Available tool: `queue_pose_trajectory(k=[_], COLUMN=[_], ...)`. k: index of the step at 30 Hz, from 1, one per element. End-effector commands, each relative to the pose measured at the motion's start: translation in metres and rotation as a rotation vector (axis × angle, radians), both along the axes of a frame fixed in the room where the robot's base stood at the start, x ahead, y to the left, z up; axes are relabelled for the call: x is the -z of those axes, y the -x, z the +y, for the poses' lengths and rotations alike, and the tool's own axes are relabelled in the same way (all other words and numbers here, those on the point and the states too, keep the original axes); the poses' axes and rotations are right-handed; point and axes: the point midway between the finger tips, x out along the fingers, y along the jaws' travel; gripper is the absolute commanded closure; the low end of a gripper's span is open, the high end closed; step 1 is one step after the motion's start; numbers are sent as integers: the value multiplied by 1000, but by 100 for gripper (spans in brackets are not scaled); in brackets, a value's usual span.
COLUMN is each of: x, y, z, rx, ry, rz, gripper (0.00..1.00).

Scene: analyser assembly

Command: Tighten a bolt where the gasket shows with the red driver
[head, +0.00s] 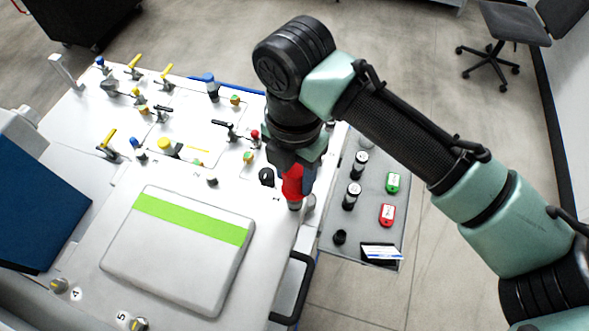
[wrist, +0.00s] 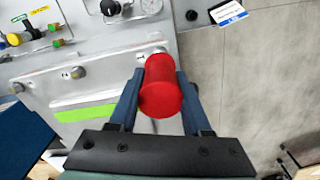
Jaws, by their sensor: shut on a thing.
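My gripper (head: 294,172) is shut on the red driver (head: 292,187) and holds it pointing down over the right edge of the white analyser panel (head: 225,180). In the wrist view the red driver (wrist: 162,92) stands between the two blue fingers of my gripper (wrist: 159,82). Its lower end is at or just above a grey round part by the panel edge; contact cannot be told. A bolt-like knob (head: 211,181) stands on the panel to the left and also shows in the wrist view (wrist: 78,72). No gasket can be made out, and the driver hides what lies under it.
A white cover with a green stripe (head: 185,255) lies left of the driver. Valves and coloured knobs crowd the panel behind. A grey side tray (head: 370,205) holds black-capped parts, a green tag (head: 393,183) and a red tag (head: 387,215).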

Motion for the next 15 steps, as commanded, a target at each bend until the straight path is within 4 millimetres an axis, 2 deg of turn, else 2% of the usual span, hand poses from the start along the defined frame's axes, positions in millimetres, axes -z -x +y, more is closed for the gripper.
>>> queue_pose_trajectory(k=[15], x=[8], y=[0], z=[0], rx=[0], ry=[1], rz=[-1], gripper=[100])
